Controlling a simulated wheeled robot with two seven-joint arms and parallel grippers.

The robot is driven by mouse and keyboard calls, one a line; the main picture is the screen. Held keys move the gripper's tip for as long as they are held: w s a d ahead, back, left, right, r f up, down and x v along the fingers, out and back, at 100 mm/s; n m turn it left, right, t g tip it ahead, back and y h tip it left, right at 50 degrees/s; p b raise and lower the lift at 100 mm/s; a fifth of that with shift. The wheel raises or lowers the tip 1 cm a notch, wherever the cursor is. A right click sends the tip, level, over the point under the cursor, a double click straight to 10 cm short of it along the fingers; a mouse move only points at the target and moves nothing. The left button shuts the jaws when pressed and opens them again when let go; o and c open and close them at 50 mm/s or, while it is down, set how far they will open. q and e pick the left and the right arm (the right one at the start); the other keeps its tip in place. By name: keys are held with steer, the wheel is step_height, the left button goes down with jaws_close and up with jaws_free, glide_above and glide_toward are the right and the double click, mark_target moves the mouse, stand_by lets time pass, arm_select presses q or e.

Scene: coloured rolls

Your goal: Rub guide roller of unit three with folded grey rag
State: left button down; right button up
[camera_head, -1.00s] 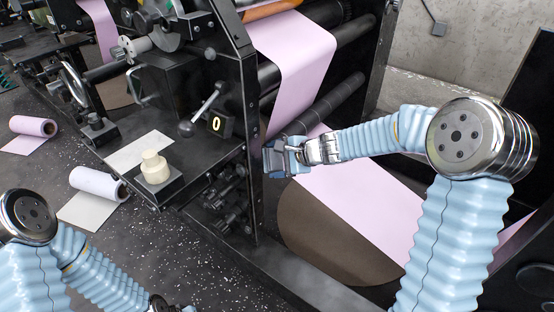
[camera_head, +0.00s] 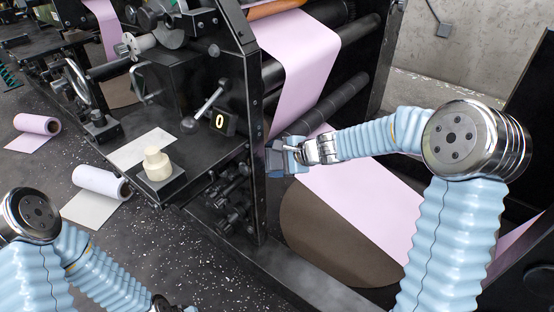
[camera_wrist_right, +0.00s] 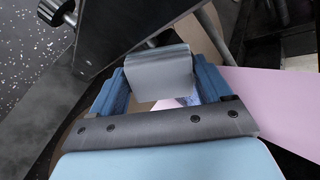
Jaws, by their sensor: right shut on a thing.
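My right gripper (camera_head: 277,158) reaches into the side of the black machine frame, by the pink web. In the right wrist view its blue fingers (camera_wrist_right: 158,80) are shut on a folded grey rag (camera_wrist_right: 160,72), which stands out past the fingertips. I cannot tell whether the rag touches a roller. No unit number three is readable; a plate showing 0 (camera_head: 219,121) is on this unit.
The upright black side frame (camera_head: 250,100) stands close left of my right gripper. A black table (camera_head: 110,150) carries a cream knob-shaped piece (camera_head: 157,165). Paper rolls (camera_head: 100,181) lie on the speckled floor at left. A brown disc (camera_head: 325,235) lies beneath the web.

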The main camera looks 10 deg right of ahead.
steer(key=shift+w+d+r+p, duration=0.2)
steer(key=shift+w+d+p, duration=0.55)
steer(key=shift+d, duration=0.25)
steer(key=w+d+p, duration=0.2)
steer(key=w+d, duration=0.3)
steer(key=d, duration=0.1)
steer(key=shift+w+d+f, duration=0.15)
steer(key=shift+d+f, duration=0.05)
steer(key=shift+f, duration=0.2)
steer(key=shift+s+a+f+b, duration=0.1)
steer(key=shift+s+a+b, duration=0.3)
steer(key=shift+a, duration=0.2)
steer(key=shift+s+a+b, duration=0.3)
steer(key=shift+s+a, duration=0.05)
steer(key=shift+a, duration=0.25)
steer(key=shift+s+a, duration=0.25)
steer(key=shift+a, duration=0.15)
steer(key=shift+c, duration=0.4)
steer(key=s+a+b, duration=0.2)
steer(key=a, duration=0.1)
steer(key=shift+s+a+b, duration=0.1)
steer(key=shift+s+b, duration=0.2)
steer(key=shift+s+a+b, duration=0.5)
steer(key=shift+a+b, duration=0.05)
steer(key=shift+s+a+b, duration=0.45)
steer(key=shift+s+a, duration=0.25)
steer(key=shift+a, duration=0.1)
steer(key=shift+r, duration=0.2)
